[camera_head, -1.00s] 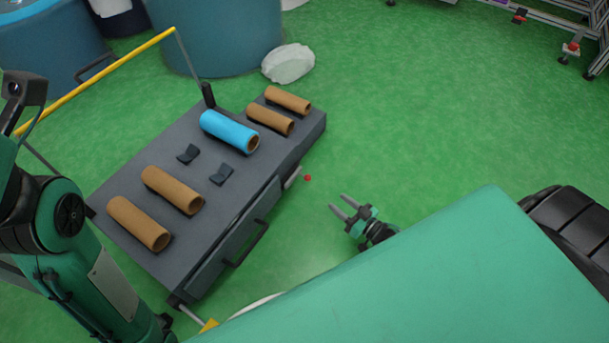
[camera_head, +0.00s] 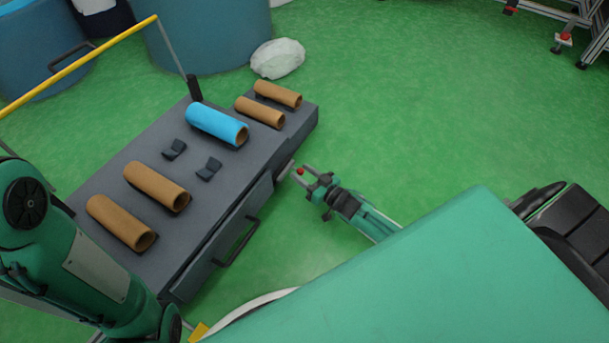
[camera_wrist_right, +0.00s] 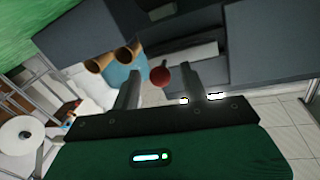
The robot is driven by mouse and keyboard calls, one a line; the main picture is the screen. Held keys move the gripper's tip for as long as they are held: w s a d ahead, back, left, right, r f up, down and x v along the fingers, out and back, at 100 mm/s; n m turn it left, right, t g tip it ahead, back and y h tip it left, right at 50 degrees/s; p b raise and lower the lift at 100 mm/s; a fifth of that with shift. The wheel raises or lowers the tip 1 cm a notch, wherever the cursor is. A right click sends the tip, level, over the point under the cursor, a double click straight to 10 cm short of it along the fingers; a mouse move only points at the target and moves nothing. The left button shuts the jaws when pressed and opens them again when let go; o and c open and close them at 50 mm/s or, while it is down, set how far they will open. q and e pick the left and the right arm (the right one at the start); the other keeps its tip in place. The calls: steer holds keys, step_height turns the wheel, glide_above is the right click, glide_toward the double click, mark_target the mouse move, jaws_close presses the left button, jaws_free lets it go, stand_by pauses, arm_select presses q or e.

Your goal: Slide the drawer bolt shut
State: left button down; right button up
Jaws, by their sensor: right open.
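The drawer bolt's red knob (camera_head: 300,171) sticks out at the right end of the grey cart's front. My right gripper (camera_head: 304,176) is open, with its fingertips around or just short of the knob. In the right wrist view, the red knob (camera_wrist_right: 160,76) shows between the two open fingers (camera_wrist_right: 158,88), closer to the left finger.
The grey cart top (camera_head: 150,165) carries several brown rolls (camera_head: 122,222), a blue roll (camera_head: 217,124) and two small dark blocks (camera_head: 209,169). A yellow push bar (camera_head: 80,64) runs along the left. Green floor (camera_head: 420,110) right of the cart is clear.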

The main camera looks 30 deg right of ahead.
mark_target(285, 175)
jaws_close()
steer(key=shift+s+a+r, duration=0.1)
steer(key=shift+s+a, duration=0.1)
steer(key=shift+a, duration=0.05)
steer(key=s+a+p, duration=0.1)
steer(key=a+p, duration=0.1)
steer(key=a, duration=0.1)
steer(key=shift+s, duration=0.4)
steer(key=shift+s+a, duration=0.1)
steer(key=shift+a, duration=0.1)
jaws_free()
steer(key=shift+s+d, duration=0.1)
